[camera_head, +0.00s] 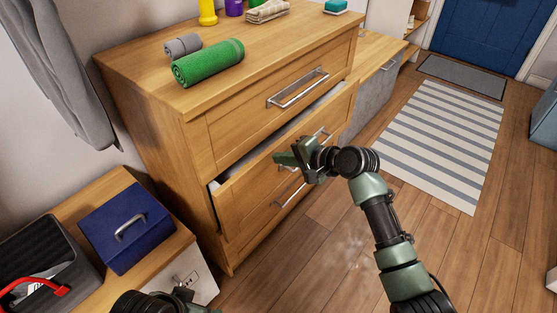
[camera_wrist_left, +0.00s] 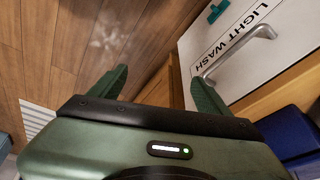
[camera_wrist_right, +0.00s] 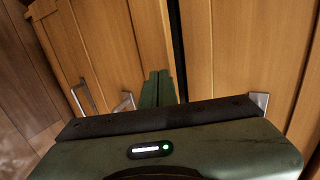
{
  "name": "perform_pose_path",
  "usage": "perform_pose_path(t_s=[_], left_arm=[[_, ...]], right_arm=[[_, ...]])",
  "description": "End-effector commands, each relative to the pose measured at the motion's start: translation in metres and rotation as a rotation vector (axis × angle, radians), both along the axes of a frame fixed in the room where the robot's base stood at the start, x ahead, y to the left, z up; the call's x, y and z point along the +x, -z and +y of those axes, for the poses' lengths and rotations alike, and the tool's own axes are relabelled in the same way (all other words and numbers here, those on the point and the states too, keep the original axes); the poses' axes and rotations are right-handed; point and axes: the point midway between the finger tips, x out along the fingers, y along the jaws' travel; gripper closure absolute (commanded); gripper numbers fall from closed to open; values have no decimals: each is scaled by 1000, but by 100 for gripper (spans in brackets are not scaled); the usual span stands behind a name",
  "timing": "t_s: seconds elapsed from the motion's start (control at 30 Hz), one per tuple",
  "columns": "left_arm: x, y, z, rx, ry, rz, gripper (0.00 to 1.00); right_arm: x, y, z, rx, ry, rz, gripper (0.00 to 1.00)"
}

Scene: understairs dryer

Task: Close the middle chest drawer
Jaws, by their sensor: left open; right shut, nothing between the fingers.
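The wooden chest (camera_head: 150,125) stands at centre left in the head view. Its middle drawer (camera_head: 243,196) is slightly pulled out, with a narrow gap along its top edge. The top drawer (camera_head: 235,125) looks closed. My right gripper (camera_head: 284,158) is shut and empty, in front of the middle drawer and partly hiding its handle. In the right wrist view its fingertips (camera_wrist_right: 157,76) are close to the drawer front; contact cannot be told. My left gripper (camera_wrist_left: 162,78) is open and empty, low near a white LIGHT WASH front (camera_wrist_left: 245,45).
A rolled green towel (camera_head: 208,63) and a grey roll (camera_head: 183,45) lie on the chest. A blue box (camera_head: 125,226) and a dark bin (camera_head: 45,270) stand on a low unit at left. The floor with the striped rug (camera_head: 440,140) is clear at right.

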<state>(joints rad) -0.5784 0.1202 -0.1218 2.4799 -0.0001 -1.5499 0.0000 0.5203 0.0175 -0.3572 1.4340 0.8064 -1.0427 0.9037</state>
Motion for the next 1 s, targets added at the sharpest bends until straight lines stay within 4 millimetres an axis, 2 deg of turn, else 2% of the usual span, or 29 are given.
perform_pose_path(t_s=[0.1,0.2,0.6,0.67,0.83,1.0], left_arm=[[16,-3,-5,-13,5,-67,22],[23,-5,-7,-20,8,-98,22],[26,-7,-8,-24,10,-113,22],[24,-8,-7,-21,9,-103,22],[0,-9,0,-1,0,1,22],[-7,-7,2,6,-2,33,22]], right_arm=[[5,1,6,-1,1,2,100],[7,1,9,-1,1,1,100],[8,0,11,-1,2,2,100],[9,-1,14,0,1,3,100],[19,-3,28,1,1,3,100],[22,1,32,-2,1,2,100]])
